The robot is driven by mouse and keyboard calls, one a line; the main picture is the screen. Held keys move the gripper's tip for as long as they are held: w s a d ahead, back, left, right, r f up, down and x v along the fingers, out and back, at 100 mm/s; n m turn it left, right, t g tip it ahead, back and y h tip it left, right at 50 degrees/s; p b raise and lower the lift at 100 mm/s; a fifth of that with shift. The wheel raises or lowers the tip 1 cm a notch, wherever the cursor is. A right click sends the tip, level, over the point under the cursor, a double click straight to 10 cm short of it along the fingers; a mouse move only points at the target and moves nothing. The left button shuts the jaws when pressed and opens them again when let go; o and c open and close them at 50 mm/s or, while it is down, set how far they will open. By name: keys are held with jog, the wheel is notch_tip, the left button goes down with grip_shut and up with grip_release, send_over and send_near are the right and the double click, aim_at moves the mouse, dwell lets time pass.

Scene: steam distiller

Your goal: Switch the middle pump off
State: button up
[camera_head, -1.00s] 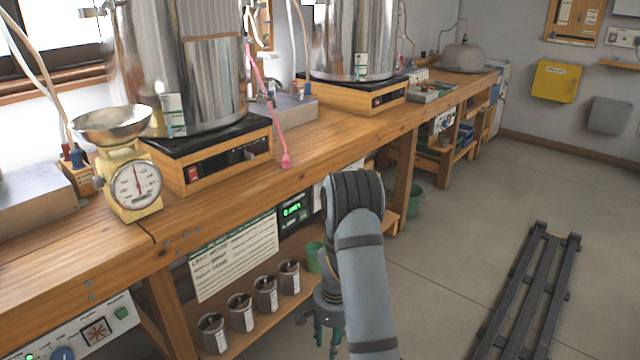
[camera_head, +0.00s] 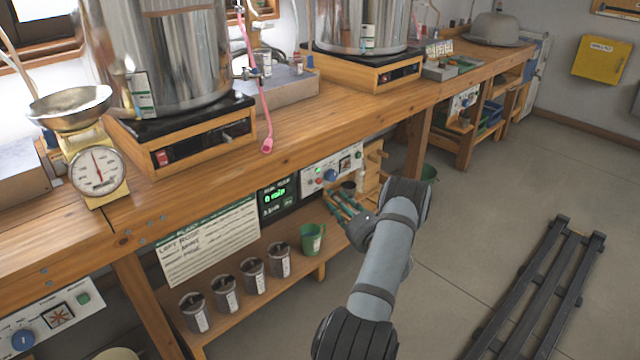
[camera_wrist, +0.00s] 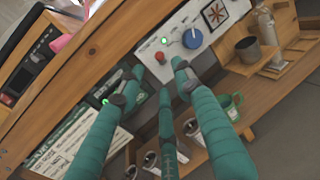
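The middle pump panel (camera_head: 345,158) is a white plate under the bench's front edge, between the left and far-right panels. In the wrist view it carries a red button (camera_wrist: 160,56), a lit green lamp (camera_wrist: 165,41), a blue knob (camera_wrist: 191,38) and a dark square with a star-like symbol (camera_wrist: 215,12). My gripper (camera_head: 338,202) has green fingers and is in front of and below this panel. In the wrist view my gripper (camera_wrist: 158,78) is open and empty, its fingertips spread below the red button. I cannot tell the gap; no contact shows.
A display box (camera_head: 279,197) with green digits and a paper sheet (camera_head: 208,240) are left of the panel. A green mug (camera_head: 312,238) and several metal cups stand on the lower shelf. The bench top (camera_head: 200,190) overhangs. Dark rails (camera_head: 530,290) lie on the floor at right.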

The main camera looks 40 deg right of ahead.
aim_at(320, 183)
jog(key=w, duration=0.3)
jog(key=w+d+b, duration=0.1)
jog(key=w, duration=0.6)
jog(key=shift+d+b, duration=0.3)
jog(key=shift+b, duration=0.1)
jog(key=shift+c, duration=1.2)
grip_shut()
